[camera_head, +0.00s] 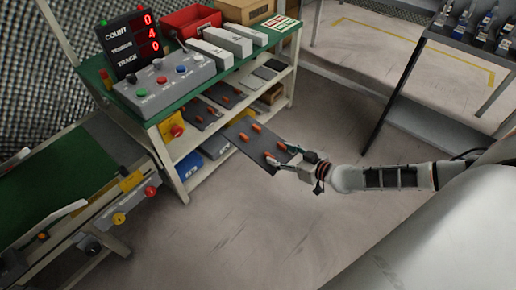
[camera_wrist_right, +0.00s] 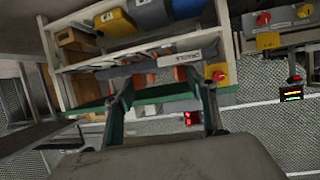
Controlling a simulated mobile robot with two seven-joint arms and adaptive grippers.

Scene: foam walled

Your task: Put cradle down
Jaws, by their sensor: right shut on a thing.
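The cradle (camera_head: 259,143), a dark flat plate with several orange pegs, is held out in front of the shelf unit in the head view. My right gripper (camera_head: 289,161) is shut on its near right edge, and the plate hangs in the air, apart from the floor. In the right wrist view, the two fingers of my right gripper (camera_wrist_right: 165,98) stand either side of a grey edge with orange pieces; parts of it are hard to tell from the shelf behind. My left gripper is not in view.
A control box (camera_head: 165,82) and red bin (camera_head: 190,22) stand on top. A conveyor (camera_head: 60,175) is left; open floor lies in front.

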